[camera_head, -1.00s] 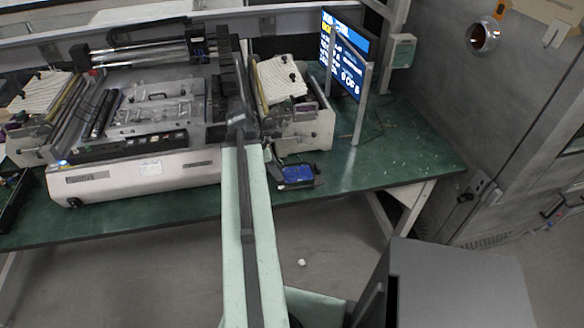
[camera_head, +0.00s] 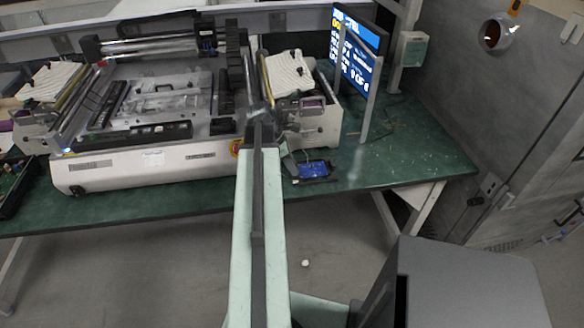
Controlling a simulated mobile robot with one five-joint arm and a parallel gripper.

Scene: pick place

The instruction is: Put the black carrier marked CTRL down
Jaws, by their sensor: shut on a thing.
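The black carrier (camera_head: 328,177) shows just right of the end of my arm, low over or on the green bench top near its front edge. A blue board fills most of its top. It looks nearly level, and I cannot tell whether its underside touches the bench. The CTRL marking is not readable at this size. My gripper (camera_head: 293,166) is at the carrier's left end, shut on it. My arm hides part of the gripper, and the fingertips are small and hard to make out.
A large white machine (camera_head: 150,168) fills the bench's left and middle, its right-hand unit (camera_head: 318,127) close behind the carrier. A monitor (camera_head: 358,48) on posts stands behind right. The green bench (camera_head: 415,160) is mostly clear to the right. A grey cabinet (camera_head: 465,285) stands front right.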

